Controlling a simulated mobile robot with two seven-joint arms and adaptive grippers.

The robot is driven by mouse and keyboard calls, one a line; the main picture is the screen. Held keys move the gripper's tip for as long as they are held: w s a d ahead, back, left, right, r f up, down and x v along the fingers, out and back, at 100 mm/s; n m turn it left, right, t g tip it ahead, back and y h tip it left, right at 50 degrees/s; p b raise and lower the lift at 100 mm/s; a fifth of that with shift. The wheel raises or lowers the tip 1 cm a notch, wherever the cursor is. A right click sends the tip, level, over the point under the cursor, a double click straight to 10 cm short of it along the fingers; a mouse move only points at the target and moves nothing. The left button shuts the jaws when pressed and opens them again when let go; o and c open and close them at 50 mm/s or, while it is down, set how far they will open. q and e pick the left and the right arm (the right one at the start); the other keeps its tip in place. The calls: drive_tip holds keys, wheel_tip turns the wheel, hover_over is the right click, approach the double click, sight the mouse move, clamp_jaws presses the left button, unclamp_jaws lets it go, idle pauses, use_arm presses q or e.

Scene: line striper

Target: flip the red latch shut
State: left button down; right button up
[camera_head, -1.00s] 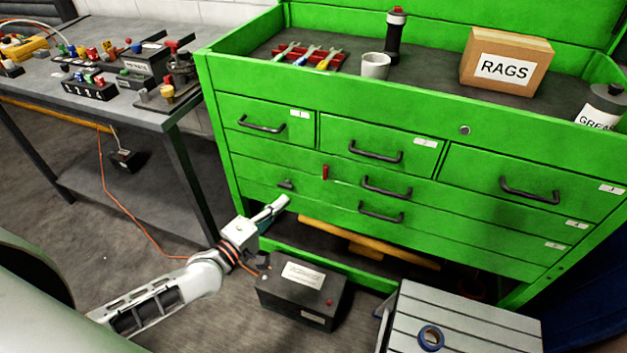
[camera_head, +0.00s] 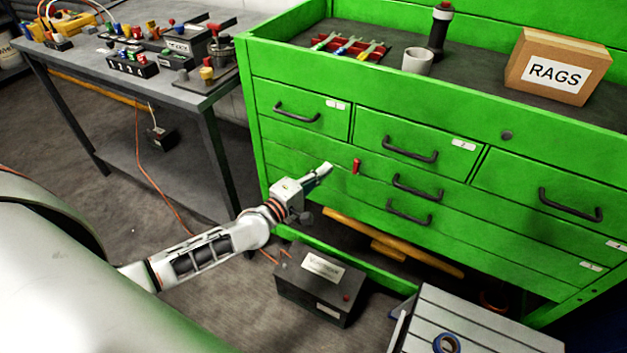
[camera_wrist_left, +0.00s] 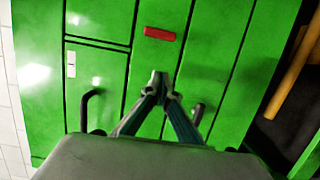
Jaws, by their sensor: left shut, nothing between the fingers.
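The red latch (camera_head: 356,166) is a small bar on the green cabinet's drawer front, standing upright in the head view, between the upper drawers and the long lower ones. It also shows in the left wrist view as a red bar (camera_wrist_left: 160,34) just beyond my fingertips. My left gripper (camera_head: 325,169) is shut and empty, close to the drawer front, to the left of the latch. In the left wrist view its fingertips (camera_wrist_left: 160,84) meet, with a gap between them and the latch. My right gripper is not in view.
The green cabinet (camera_head: 420,275) has several black drawer handles, one of them (camera_head: 416,188) right of the latch. A black box (camera_head: 318,284) and a grey slatted surface (camera_head: 480,325) stand below. A grey workbench (camera_head: 60,75) is at the left.

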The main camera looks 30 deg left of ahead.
sight(357, 165)
use_arm(q)
drive_tip(key=shift+x, duration=1)
drive_tip(key=d, duration=0.3)
drive_tip(key=shift+w+r+p, duration=0.15)
drive_tip(key=shift+p, duration=0.15)
drive_tip(key=shift+d, duration=0.5)
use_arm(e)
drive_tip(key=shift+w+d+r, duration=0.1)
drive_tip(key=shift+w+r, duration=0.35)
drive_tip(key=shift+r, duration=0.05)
use_arm(q)
drive_tip(key=shift+f, duration=0.2)
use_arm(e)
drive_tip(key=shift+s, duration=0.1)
use_arm(q)
drive_tip(key=shift+f+n+b, duration=0.15)
drive_tip(key=shift+n+b, duration=0.25)
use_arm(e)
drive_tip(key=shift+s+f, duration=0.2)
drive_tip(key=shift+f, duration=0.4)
use_arm(q)
drive_tip(key=shift+d+n+b, duration=0.1)
drive_tip(key=shift+n+b, duration=0.2)
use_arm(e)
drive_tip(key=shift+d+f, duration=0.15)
